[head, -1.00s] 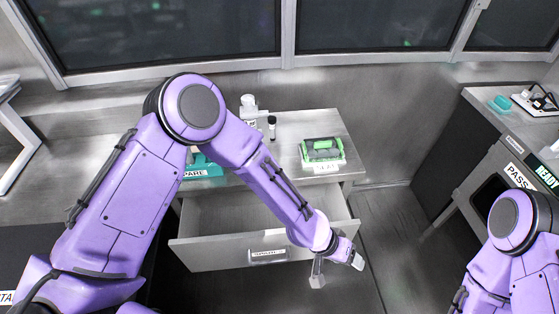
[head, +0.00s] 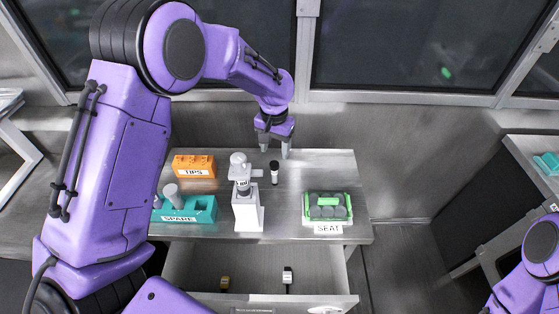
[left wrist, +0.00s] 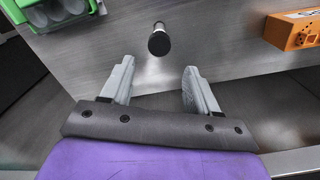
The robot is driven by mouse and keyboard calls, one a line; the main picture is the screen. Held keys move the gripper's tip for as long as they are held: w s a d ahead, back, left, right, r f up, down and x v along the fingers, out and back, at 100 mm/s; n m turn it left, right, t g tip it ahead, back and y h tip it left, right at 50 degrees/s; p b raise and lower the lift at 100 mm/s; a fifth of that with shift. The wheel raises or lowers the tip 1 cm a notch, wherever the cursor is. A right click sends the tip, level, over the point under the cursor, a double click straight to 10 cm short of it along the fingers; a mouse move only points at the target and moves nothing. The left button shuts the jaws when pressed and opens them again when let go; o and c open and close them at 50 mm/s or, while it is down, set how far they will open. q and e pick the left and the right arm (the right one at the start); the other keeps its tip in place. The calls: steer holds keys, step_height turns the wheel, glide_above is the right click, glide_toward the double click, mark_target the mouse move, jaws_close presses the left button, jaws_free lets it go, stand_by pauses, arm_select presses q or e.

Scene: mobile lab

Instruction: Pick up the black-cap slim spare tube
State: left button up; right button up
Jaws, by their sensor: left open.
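The slim tube with the black cap (head: 274,173) stands upright on the grey counter, just right of a white device. In the left wrist view its black cap (left wrist: 159,42) shows ahead of the fingers, in line with the gap between them. My left gripper (head: 275,151) is open and empty, behind the tube on the side towards the wall. Its two grey fingers (left wrist: 159,72) are spread apart in the left wrist view, and the tube is not between them. My right gripper is out of view; only part of my right arm shows at bottom right.
The white device (head: 247,208) stands close left of the tube. A teal SPARE rack (head: 204,213) and an orange TIPS box (head: 193,166) are further left. A green SEAT rack (head: 328,207) is right. An open drawer (head: 205,270) below holds two small items.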

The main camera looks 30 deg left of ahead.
mark_target(274, 173)
arm_select(q)
steer(key=f, duration=0.3)
steer(key=s+f+p, duration=0.1)
steer(key=f, duration=0.2)
steer(key=f+p, duration=0.1)
steer(key=f, duration=0.2)
steer(key=shift+s+d+f, duration=0.2)
steer(key=shift+s, duration=0.1)
steer(key=shift+f, duration=0.35)
steer(key=c, duration=1.1)
